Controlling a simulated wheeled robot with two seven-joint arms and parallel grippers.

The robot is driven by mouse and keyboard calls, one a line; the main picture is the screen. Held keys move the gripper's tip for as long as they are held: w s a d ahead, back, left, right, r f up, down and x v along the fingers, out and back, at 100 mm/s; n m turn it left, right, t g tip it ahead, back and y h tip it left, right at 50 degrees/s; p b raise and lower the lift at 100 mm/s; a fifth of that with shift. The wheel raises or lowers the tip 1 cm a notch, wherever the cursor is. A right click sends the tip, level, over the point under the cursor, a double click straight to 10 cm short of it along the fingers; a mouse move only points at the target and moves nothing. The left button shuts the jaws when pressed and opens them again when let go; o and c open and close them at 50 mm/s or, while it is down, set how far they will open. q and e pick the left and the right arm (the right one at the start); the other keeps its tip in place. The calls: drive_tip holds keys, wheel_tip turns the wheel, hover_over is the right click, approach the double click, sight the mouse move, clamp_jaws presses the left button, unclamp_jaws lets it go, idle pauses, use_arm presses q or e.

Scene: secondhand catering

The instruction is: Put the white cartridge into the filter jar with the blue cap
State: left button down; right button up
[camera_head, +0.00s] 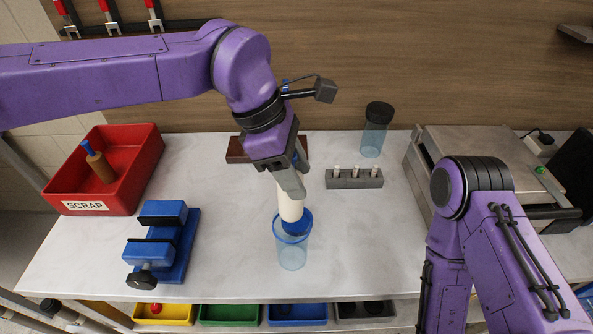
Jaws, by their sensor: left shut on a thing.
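The white cartridge (290,204) hangs upright, slightly tilted, from my left gripper (291,186), which is shut on its upper end. A blue part shows at the cartridge's lower end. A clear bluish jar with a blue rim (291,255) stands on the table directly below. The cartridge's lower end overlaps the jar's mouth in the picture; I cannot tell how far it is inside. No separate blue cap is clearly seen. Another clear jar, with a black cap (376,131), stands at the back. My right arm comes in at the right, but its gripper is out of view.
A blue vise (165,240) and a red scrap bin (140,165) stand at the left. A grey rack (366,183) holds small white-topped pieces behind the jar. A metal machine (480,150) stands right. Coloured bins (229,314) line the front edge below.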

sight(296, 205)
use_arm(q)
drive_tip(key=shift+w+f, duration=0.2)
drive_tip(key=shift+f, duration=0.5)
drive_tip(key=shift+s+f+b, duration=0.85)
drive_tip(key=shift+s+f, duration=0.05)
drive_tip(key=f, duration=0.1)
drive_tip(key=w+f+b, duration=0.1)
drive_tip(key=shift+f, duration=0.35)
drive_tip(key=shift+s+f+b, duration=0.25)
drive_tip(key=shift+f+b, duration=0.45)
drive_tip(key=shift+f, duration=0.2)
drive_tip(key=shift+w+f, duration=0.1)
drive_tip(key=shift+f, duration=0.05)
use_arm(e)
drive_tip(key=f, duration=0.4)
drive_tip(key=shift+s+f, duration=0.2)
drive_tip(key=shift+f, duration=0.2)
